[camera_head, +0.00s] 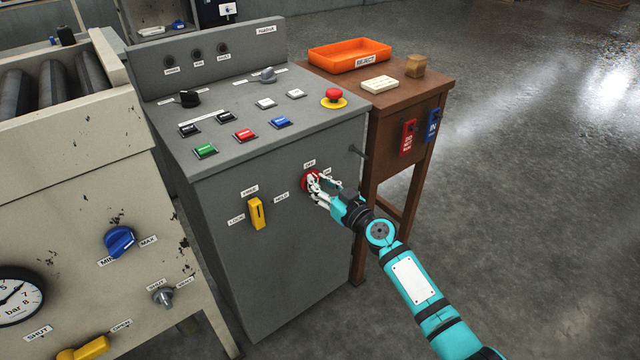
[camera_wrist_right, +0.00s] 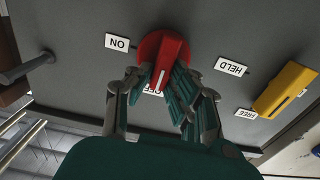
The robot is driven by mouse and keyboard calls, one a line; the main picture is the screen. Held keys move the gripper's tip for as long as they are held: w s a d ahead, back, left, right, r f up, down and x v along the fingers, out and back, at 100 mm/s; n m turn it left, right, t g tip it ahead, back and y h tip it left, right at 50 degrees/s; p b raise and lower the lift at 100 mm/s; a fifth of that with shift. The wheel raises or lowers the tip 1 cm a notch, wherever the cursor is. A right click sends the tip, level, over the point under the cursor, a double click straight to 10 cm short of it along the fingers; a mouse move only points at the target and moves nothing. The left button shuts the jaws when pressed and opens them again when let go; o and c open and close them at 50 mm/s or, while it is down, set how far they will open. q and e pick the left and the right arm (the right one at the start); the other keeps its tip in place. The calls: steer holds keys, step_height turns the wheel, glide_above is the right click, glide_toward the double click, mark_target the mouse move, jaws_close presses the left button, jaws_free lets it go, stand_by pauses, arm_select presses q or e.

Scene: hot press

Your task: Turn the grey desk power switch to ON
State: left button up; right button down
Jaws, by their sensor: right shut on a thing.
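The grey desk (camera_head: 290,245) stands in the middle of the head view. A red rotary power switch (camera_head: 307,182) is on its front, with an OFF label (camera_head: 309,163) above it. In the right wrist view, which looks upside down, the red switch (camera_wrist_right: 163,58) has a raised handle with a white line. The line points at the partly hidden OFF label (camera_wrist_right: 153,92); the ON label (camera_wrist_right: 117,42) is off to one side. My right gripper (camera_head: 320,187) is shut on the switch handle, its fingers on both sides. My left gripper is not in view.
A yellow lever (camera_head: 257,214) is left of the switch, and a dark peg (camera_head: 356,151) sticks out to its right. A red emergency button (camera_head: 334,95) is on the desk top. A wooden side table (camera_head: 440,84) with an orange tray (camera_head: 349,56) stands right.

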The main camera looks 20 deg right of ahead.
steer(key=shift+m, duration=0.3)
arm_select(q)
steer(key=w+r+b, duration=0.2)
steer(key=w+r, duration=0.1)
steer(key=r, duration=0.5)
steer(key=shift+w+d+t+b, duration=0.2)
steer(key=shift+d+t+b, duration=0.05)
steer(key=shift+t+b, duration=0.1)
arm_select(e)
steer(key=m, duration=0.5)
steer(key=d+f+m, duration=0.1)
steer(key=m, duration=1.1)
steer(key=shift+w+d+f, duration=0.2)
steer(key=shift+w+f, duration=0.05)
steer(key=shift+f, duration=0.05)
steer(key=shift+m, duration=0.3)
steer(key=c, duration=1.2)
jaws_free()
steer(key=shift+c, duration=0.2)
